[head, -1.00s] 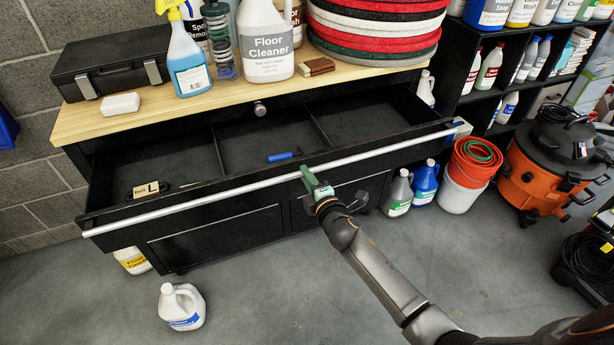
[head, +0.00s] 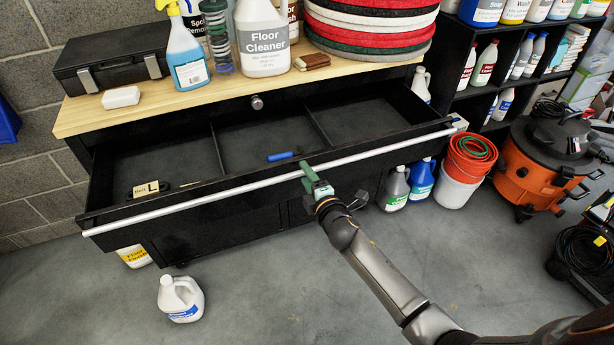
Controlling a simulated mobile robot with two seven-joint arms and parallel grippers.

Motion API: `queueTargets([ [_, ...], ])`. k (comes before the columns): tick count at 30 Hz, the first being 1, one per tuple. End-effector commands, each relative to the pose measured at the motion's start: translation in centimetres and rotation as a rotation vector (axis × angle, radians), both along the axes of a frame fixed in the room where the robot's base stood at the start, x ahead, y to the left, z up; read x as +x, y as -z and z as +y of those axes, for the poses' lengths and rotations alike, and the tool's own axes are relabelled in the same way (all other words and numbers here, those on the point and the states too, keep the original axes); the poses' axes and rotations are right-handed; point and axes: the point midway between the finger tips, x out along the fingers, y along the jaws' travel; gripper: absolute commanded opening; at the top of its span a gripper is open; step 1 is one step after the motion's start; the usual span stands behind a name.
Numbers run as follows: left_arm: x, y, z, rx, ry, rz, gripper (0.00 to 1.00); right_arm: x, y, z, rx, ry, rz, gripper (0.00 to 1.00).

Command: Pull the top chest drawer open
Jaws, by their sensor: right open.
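The black chest's top drawer (head: 262,137) is pulled well out, showing its divided inside. A long silver handle bar (head: 200,204) runs along its front edge. My right gripper (head: 309,177) is open at the middle of the bar. Its green fingers reach the bar; whether both straddle or touch it I cannot tell. A blue tool (head: 280,156) lies in the drawer's middle section. A label marked "L" (head: 147,189) is in the left section. My left gripper is not in view.
The wooden chest top (head: 84,117) carries a black case, bottles and stacked red, white and green pads. A white jug (head: 181,299) stands on the floor at front left. Bottles, a red bucket (head: 470,157) and an orange vacuum (head: 535,165) stand to the right. The front floor is mostly clear.

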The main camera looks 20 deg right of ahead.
Motion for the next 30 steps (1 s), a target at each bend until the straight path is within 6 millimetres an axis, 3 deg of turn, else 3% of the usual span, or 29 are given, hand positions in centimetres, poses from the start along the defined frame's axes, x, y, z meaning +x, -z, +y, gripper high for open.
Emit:
queueTargets([
  [11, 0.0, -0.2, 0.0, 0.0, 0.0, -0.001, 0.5, -0.8, -0.1, 0.0, 0.0, 0.0, 0.002, 0.5],
  [30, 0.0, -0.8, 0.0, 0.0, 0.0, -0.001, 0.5, -11.2, -2.1, -0.4, 0.0, 0.0, 0.001, 0.5],
])
